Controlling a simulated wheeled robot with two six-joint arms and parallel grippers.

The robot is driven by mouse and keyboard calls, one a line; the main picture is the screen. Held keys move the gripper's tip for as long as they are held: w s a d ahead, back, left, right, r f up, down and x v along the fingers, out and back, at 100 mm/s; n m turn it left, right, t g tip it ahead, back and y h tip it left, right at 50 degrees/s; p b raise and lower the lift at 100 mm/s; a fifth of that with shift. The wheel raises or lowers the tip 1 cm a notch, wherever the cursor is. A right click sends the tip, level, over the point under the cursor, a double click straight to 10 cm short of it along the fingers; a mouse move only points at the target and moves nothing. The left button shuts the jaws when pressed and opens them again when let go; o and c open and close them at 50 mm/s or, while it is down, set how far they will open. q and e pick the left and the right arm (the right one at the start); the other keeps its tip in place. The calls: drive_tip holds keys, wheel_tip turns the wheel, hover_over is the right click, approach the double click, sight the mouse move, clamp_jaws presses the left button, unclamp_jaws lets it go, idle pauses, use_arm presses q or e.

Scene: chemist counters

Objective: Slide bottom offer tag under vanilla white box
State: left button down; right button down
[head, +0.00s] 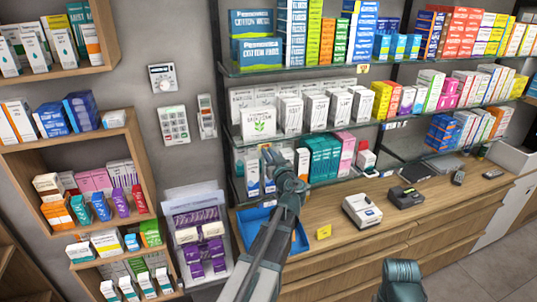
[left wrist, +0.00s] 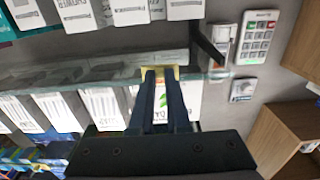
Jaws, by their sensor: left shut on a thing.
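The vanilla white box (head: 258,122), with a green leaf print, stands at the left front of the middle glass shelf. Part of it also shows in the left wrist view (left wrist: 189,98), behind my fingers. My left gripper (head: 270,157) is just below that shelf's front edge, under the box. In the left wrist view its two fingers (left wrist: 161,74) are close together, shut on a yellow offer tag (left wrist: 158,70) at the glass edge. The head view does not show this tag clearly, as my gripper covers the spot.
Another yellow tag (head: 324,232) stands on the wooden counter, and one (head: 363,69) is on the upper shelf edge. A blue tray (head: 302,242) lies under my left arm. White boxes (head: 290,113) stand close beside the vanilla box. A card terminal (head: 405,197) is on the counter.

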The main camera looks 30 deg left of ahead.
idle(0.7)
use_arm(q)
drive_tip(key=w+d, duration=0.8)
drive_tip(key=w, duration=0.1)
drive_tip(key=c, duration=0.9)
unclamp_jaws()
drive_tip(key=shift+a, duration=0.1)
drive_tip(key=v, duration=1.3)
drive_tip(key=shift+s+d, duration=0.25)
drive_tip(key=shift+d, duration=0.05)
